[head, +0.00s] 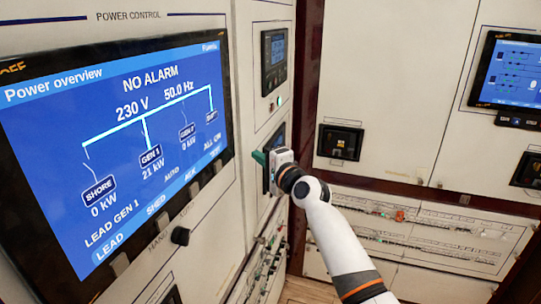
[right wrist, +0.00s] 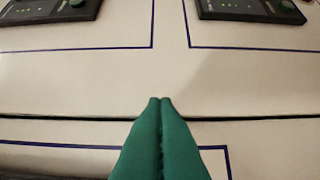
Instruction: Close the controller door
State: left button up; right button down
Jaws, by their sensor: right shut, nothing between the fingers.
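My right gripper (head: 260,158) reaches in from the lower right in the head view, its green fingertips close to the cream panel face on the left-hand cabinet wall. In the right wrist view the two green fingers (right wrist: 160,103) are pressed together, with nothing between them. Ahead of them is a cream panel (right wrist: 230,85) with a dark horizontal seam (right wrist: 60,118) across it. I cannot tell whether the fingertips touch it. No panel is marked as the controller door, and I cannot tell which one it is. My left gripper is not in view.
A large power overview screen (head: 120,125) fills the left. A small display (head: 274,60) is above my right gripper. Cream cabinets with black latches (head: 340,143) and another screen (head: 510,75) stand at the right. Two black devices (right wrist: 250,10) are at the top of the wrist view.

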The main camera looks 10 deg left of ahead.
jog(key=shift+s, duration=0.1)
dwell(0.4)
